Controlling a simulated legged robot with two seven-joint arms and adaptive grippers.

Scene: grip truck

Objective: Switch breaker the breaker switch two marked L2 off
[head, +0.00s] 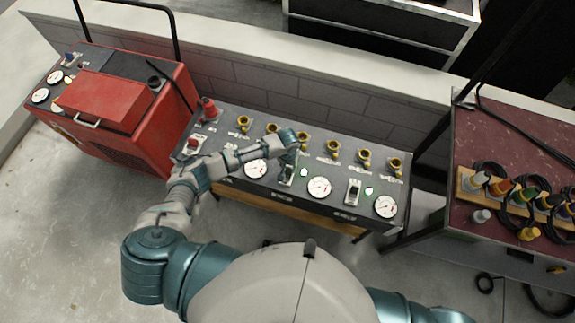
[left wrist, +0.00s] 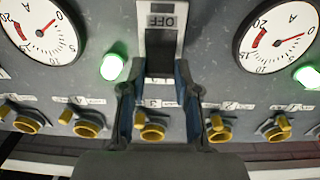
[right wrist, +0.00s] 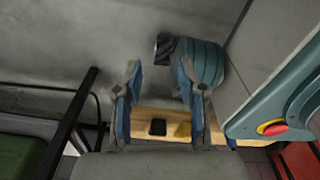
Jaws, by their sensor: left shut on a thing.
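The breaker switch between two gauges (head: 287,173) sits on the grey sloped panel (head: 222,130). In the left wrist view its plate (left wrist: 161,12) reads OFF above a dark lever. My left gripper (head: 291,150) reaches over it from the upper side; its fingers (left wrist: 157,85) close around the lever from both sides. The marking that names this switch is too small to read. A second switch (head: 353,190) stands farther right, apart from the gripper. My right gripper (right wrist: 157,80) has its fingers apart with nothing between them; it is outside the head view.
Round gauges (head: 319,187) and lit green lamps (left wrist: 113,67) flank the switch. Several yellow knobs (head: 333,149) line the panel's back edge. A red machine (head: 120,105) stands left, a maroon cabinet (head: 510,140) with cables right. A low wall runs behind.

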